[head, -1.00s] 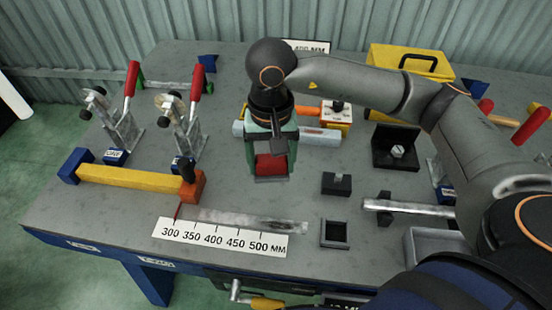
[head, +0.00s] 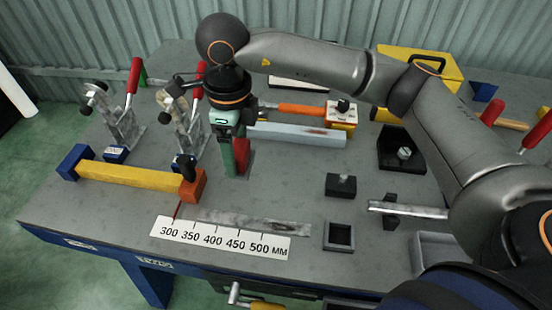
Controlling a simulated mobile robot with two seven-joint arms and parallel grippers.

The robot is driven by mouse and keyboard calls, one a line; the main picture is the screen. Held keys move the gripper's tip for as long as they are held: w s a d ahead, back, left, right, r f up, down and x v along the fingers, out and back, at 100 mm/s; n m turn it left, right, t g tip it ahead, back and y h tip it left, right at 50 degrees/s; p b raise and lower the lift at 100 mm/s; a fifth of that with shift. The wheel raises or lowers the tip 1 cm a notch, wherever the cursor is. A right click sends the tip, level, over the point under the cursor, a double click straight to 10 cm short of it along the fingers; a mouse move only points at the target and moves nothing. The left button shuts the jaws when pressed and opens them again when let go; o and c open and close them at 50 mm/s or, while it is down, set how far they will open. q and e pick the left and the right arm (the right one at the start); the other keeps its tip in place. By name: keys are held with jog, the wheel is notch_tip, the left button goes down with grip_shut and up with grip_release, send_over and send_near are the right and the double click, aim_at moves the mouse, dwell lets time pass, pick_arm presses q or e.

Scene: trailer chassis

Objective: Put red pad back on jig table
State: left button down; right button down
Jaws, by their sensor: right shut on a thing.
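The red pad (head: 242,151) is in my right gripper (head: 237,165), whose green fingers point down. The pad shows only in part, at the right side of the fingers; the rest is hidden. The gripper is shut on it over the middle-left of the grey jig table (head: 290,190). I cannot tell whether the pad or fingertips touch the table top. My left gripper is not in view.
A yellow bar with an orange end block (head: 193,185) lies to the left. Two toggle clamps with red handles (head: 133,76) stand behind it. A white ruler plate (head: 218,238) lies in front. A light bar (head: 300,135) lies right of the gripper, with black blocks (head: 340,185) nearer.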

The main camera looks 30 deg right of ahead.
jog(key=w+d+f, duration=0.2)
jog(key=d+f, duration=0.1)
jog(key=w+d+f, duration=0.2)
jog(key=d, duration=0.2)
jog(key=w+d+f+p, duration=0.1)
jog(key=w+d+f, duration=0.2)
jog(key=shift+d+f, duration=0.35)
jog(key=shift+d, duration=0.05)
jog(key=shift+w+d+f, duration=0.15)
jog(key=shift+d+f, duration=0.1)
jog(key=shift+f, duration=0.1)
jog(key=shift+w+d+f, duration=0.1)
jog(key=shift+d+f, duration=0.1)
jog(key=shift+f, duration=1.55)
jog(key=shift+f, duration=0.15)
grip_release()
